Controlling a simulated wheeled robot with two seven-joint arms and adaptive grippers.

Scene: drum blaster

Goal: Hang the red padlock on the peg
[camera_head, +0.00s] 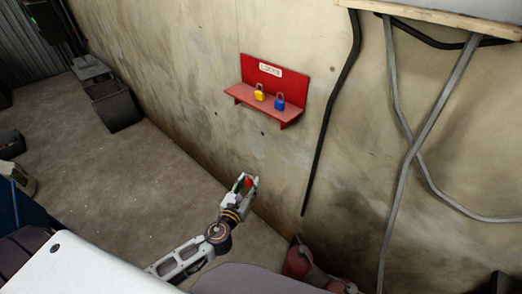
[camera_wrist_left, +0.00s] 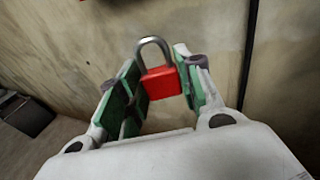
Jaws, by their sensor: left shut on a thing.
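The red padlock (camera_wrist_left: 161,83) is held between the green-padded fingers of my left gripper (camera_wrist_left: 163,88), with its steel shackle pointing up in the left wrist view. In the head view the left gripper (camera_head: 246,183) is shut on the red padlock (camera_head: 248,183), below the red shelf on the wall. The red shelf (camera_head: 275,75) carries a label and holds a yellow padlock (camera_head: 259,92) and a blue padlock (camera_head: 280,102). I cannot make out a peg on it. My right gripper is not in view.
Black and grey cables (camera_head: 335,110) hang on the wall right of the shelf. A dark bin (camera_head: 115,105) stands on the floor at the left. A red object (camera_head: 298,260) is at the bottom, right of my arm. The wall between gripper and shelf is clear.

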